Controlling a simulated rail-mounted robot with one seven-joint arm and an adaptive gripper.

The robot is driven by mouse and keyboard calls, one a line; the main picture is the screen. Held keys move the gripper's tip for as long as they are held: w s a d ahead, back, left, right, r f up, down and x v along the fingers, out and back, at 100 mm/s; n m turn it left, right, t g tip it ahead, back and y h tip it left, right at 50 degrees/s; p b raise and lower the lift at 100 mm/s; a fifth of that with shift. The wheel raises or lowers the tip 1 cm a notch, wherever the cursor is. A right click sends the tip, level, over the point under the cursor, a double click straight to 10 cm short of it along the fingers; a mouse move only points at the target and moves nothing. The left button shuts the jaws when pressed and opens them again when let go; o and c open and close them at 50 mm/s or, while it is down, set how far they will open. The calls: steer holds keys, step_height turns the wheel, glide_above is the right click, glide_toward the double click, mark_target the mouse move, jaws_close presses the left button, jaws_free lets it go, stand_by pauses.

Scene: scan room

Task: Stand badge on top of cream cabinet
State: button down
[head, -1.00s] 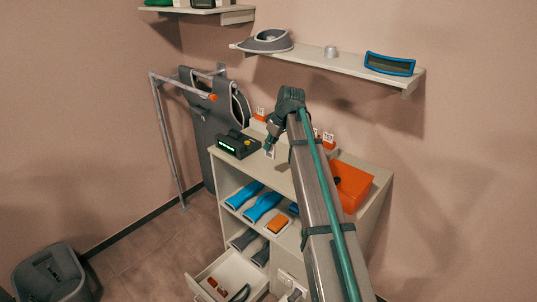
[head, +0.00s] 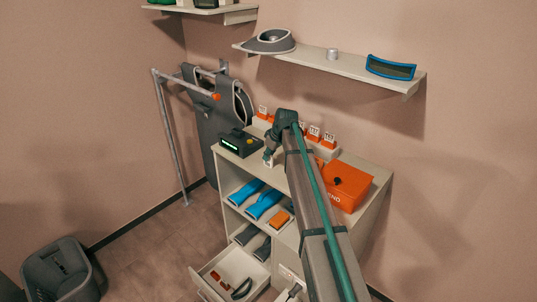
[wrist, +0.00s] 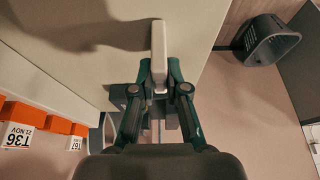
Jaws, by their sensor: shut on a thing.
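The cream cabinet (head: 281,181) stands against the back wall, and its top fills the upper left of the wrist view (wrist: 75,40). My gripper (head: 268,158) is low over the left front part of this top. In the wrist view my gripper (wrist: 159,82) is shut on the badge (wrist: 158,45), a thin pale piece seen edge-on between the fingertips. In the head view the badge is a small whitish patch (head: 267,163) below the fingers. I cannot tell whether its lower edge touches the top. Its face is hidden.
A black device with a green display (head: 238,144) stands on the top, left of my gripper. Orange numbered tags (head: 314,134) line a rack at the back. An orange box (head: 345,185) sits at the right. A drawer (head: 225,275) is open below. A grey bin (head: 60,270) stands on the floor.

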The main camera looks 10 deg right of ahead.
steer(key=shift+f, duration=0.2)
steer(key=c, duration=1.2)
jaws_free()
steer(key=shift+r, duration=0.1)
steer(key=shift+r, duration=0.15)
steer(key=b+v, duration=0.3)
steer(key=v, duration=0.9)
